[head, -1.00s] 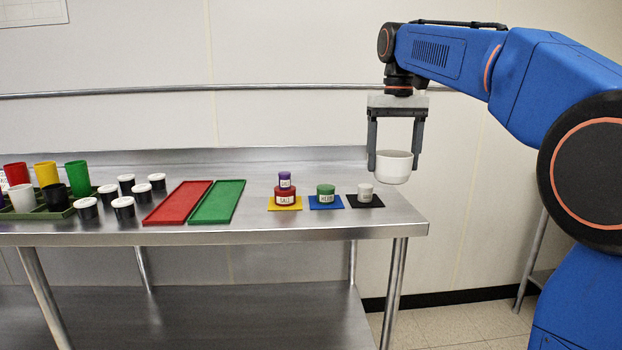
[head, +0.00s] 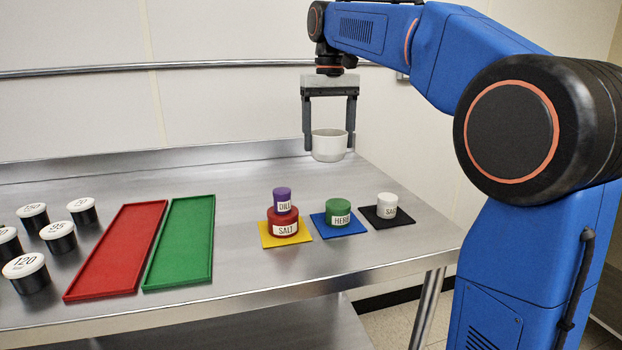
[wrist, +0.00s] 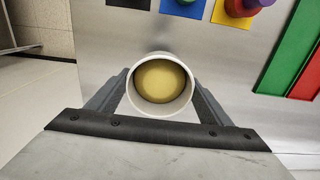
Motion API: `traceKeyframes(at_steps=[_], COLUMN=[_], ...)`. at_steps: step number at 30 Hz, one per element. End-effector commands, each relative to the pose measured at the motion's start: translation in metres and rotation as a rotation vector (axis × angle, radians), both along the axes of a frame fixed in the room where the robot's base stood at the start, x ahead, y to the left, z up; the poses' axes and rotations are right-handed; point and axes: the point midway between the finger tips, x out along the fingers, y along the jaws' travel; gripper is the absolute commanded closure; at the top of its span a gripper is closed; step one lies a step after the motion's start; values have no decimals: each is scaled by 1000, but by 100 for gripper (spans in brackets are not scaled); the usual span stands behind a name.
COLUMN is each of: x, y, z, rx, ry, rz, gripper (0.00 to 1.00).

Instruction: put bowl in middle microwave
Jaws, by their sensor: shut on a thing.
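A white bowl (head: 329,147) hangs between the fingers of my gripper (head: 330,133), held above the back right part of the steel table. In the wrist view my gripper (wrist: 160,95) has a finger on each side of the bowl, and I look down into the bowl (wrist: 188,101). Its inside bottom looks yellowish-tan; I cannot tell whether that is contents or colour. The bowl is upright and apart from the tabletop. No microwave shows in any view.
The steel table (head: 240,255) holds a red tray (head: 117,250), a green tray (head: 181,242) and several white-lidded black jars at left. A purple jar (head: 282,199) sits on a red salt jar (head: 283,222). A green jar (head: 338,211) and a white jar (head: 387,205) stand on mats.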

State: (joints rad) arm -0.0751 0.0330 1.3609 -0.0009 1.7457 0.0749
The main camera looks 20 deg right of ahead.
Motion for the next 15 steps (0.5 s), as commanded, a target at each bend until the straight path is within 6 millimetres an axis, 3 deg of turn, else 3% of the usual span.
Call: traceKeyframes(at_steps=[6, 15], x=[-1, -1], y=[0, 0], z=[-35, -55], rx=[0, 0], ry=[2, 1], rz=[0, 0], gripper=[62, 62])
